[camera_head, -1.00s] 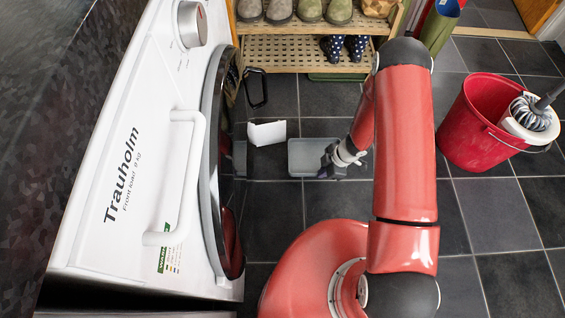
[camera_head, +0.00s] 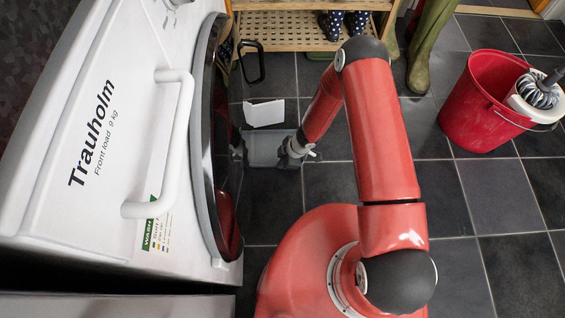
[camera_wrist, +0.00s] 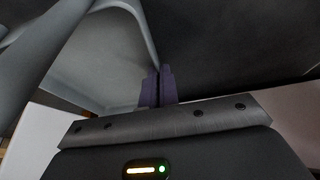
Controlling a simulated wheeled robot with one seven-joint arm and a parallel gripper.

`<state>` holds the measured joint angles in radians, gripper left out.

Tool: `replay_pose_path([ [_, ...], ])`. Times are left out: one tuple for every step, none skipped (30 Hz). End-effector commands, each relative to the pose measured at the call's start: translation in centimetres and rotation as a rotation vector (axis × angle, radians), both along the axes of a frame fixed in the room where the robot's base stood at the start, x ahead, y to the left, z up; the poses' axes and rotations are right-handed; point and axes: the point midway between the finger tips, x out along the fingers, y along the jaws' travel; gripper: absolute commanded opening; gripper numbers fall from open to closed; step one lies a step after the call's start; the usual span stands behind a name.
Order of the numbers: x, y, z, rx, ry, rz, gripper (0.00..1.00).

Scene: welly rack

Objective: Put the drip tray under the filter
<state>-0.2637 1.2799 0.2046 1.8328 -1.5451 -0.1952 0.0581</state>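The drip tray (camera_head: 266,148) is a shallow grey rectangular tray flat on the floor, close to the front of the white washing machine (camera_head: 110,130). Its far left part lies beneath or beside an open white flap (camera_head: 264,113) low at the machine's front. My gripper (camera_head: 291,158) is at the tray's right side. In the wrist view its two dark purple fingers (camera_wrist: 158,88) are close together on the tray's rim, and the tray's pale inside (camera_wrist: 100,60) shows to the left. The filter itself is not clearly visible; the machine's round door hides the area behind the tray.
A red mop bucket (camera_head: 485,105) stands at the right. A wooden rack (camera_head: 290,25) with boots is at the back, and green wellies (camera_head: 430,45) stand beside it. A black handle-like loop (camera_head: 251,62) hangs near the machine. Tiled floor right of the tray is clear.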

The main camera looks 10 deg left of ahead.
Motion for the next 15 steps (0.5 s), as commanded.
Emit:
replay_pose_path([
  [0.06,0.13,-0.07,0.001,-0.002,0.000,0.00],
  [0.06,0.12,-0.02,0.001,-0.002,0.000,0.00],
  [0.08,0.11,0.03,0.001,-0.002,0.000,0.00],
  [0.08,0.10,0.03,0.000,-0.002,-0.001,0.00],
  [0.07,0.09,0.04,0.000,-0.002,-0.001,0.00],
  [0.07,0.08,0.04,0.000,-0.002,-0.001,0.00],
  [0.07,0.08,0.01,0.000,-0.002,-0.001,0.00],
  [0.06,0.08,-0.06,0.000,-0.002,-0.001,0.00],
  [0.06,0.06,-0.22,0.000,-0.001,0.000,0.00],
  [0.06,0.06,-0.34,0.000,-0.001,0.000,0.00],
  [0.05,0.03,-0.37,0.000,-0.001,0.000,0.04],
  [0.06,0.03,-0.28,0.000,-0.001,0.000,0.09],
  [0.06,0.03,-0.27,0.000,-0.001,0.000,0.13],
  [0.06,0.03,-0.27,0.000,-0.001,0.000,0.17],
  [0.06,0.03,-0.27,0.000,-0.001,0.000,0.22],
])
